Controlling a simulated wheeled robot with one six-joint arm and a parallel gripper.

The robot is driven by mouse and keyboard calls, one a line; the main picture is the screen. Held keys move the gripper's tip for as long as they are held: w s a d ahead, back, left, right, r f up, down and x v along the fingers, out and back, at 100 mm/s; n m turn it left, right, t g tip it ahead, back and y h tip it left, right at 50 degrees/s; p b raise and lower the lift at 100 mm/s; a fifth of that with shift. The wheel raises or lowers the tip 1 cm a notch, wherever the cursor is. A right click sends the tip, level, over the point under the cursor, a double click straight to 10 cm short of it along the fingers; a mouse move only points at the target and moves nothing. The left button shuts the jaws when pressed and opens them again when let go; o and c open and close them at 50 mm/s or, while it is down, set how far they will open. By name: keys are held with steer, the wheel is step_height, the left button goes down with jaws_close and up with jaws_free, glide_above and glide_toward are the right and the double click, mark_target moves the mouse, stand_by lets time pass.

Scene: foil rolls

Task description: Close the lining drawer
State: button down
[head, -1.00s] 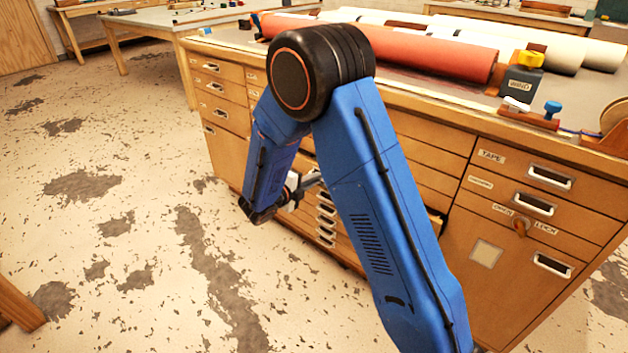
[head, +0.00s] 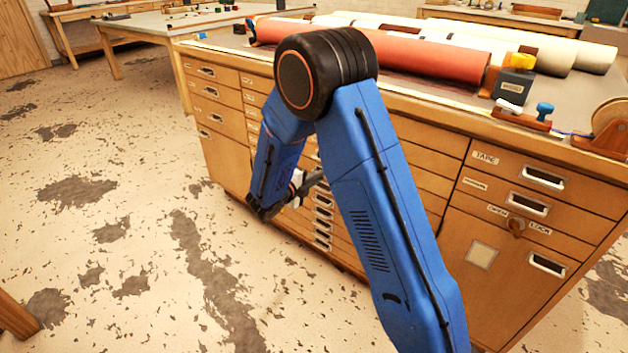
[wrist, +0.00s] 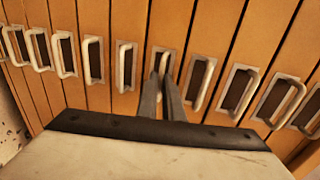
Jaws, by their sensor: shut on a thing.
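A wooden cabinet (head: 226,150) holds a stack of shallow drawers with metal pull handles. In the wrist view the drawers appear turned sideways, as upright strips. My gripper (wrist: 167,75) is shut on the metal handle (wrist: 162,52) of one drawer (wrist: 171,20) in the middle of the stack. That drawer front looks about level with its neighbours. In the head view my gripper (head: 318,177) is at the drawer stack, partly hidden behind my blue arm. No label for the lining drawer can be read, and my arm covers part of the drawer fronts.
Red (head: 400,52) and white rolls lie on the cabinet top, with a dark weight block (head: 514,86) and a tape dispenser (head: 610,128) at the right. Neighbouring handles (wrist: 202,82) stand close beside my fingers. The worn floor (head: 130,230) at left is clear.

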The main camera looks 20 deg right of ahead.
steer(key=shift+w, duration=0.1)
steer(key=c, duration=1.9)
jaws_free()
steer(key=shift+d, duration=0.15)
steer(key=v, duration=1.7)
steer(key=shift+r, duration=0.1)
